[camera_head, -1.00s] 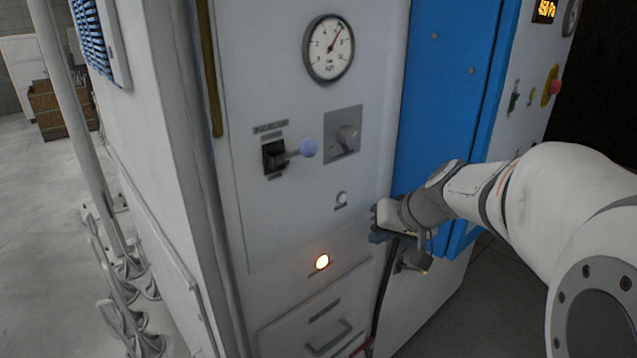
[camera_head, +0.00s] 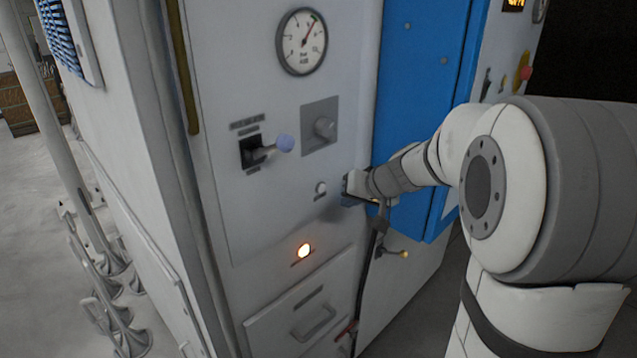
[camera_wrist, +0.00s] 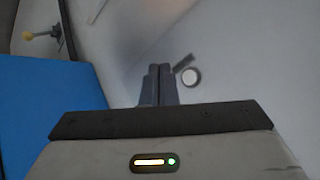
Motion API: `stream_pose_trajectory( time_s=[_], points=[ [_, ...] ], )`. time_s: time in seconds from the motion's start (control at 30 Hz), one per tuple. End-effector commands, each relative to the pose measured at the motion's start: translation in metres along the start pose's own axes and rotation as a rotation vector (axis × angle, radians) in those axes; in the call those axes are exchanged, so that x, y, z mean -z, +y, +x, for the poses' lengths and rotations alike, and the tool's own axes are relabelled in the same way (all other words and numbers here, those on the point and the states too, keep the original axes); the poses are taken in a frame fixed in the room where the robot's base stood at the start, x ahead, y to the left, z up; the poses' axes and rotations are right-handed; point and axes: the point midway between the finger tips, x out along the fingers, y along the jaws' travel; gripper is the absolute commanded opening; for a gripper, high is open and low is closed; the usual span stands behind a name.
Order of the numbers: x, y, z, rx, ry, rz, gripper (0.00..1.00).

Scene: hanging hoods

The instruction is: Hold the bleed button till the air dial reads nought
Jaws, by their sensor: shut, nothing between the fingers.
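The dial (camera_head: 301,42) is a round white gauge high on the grey panel. Its needle points to the upper right, off nought; its lettering is too small to read surely. A small white round button (camera_head: 321,188) sits low on the panel and looks unpressed. It also shows in the wrist view (camera_wrist: 190,77), just right of my fingertips, beside a dark label strip. My gripper (camera_head: 346,190) is shut and empty, close to the panel just right of the button. Its closed fingers show in the wrist view (camera_wrist: 157,84). I cannot tell whether they touch the panel.
Above the button are a lever with a lilac ball (camera_head: 284,143) and a rotary knob (camera_head: 325,128). A lit orange lamp (camera_head: 304,251) and a drawer (camera_head: 300,310) lie below. A blue panel (camera_head: 425,110) stands right. A yellow-knobbed lever (camera_head: 403,254) sticks out below my gripper.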

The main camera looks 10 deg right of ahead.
Motion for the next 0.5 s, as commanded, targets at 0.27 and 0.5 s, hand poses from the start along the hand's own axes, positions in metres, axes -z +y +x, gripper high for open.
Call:
stream_pose_trajectory(
  time_s=[0.27,0.5],
  points=[
    [0.018,-0.018,0.025,0.001,0.0,-0.001,0.0],
    [0.024,-0.024,0.033,0.0,0.001,0.001,0.0]
  ],
)
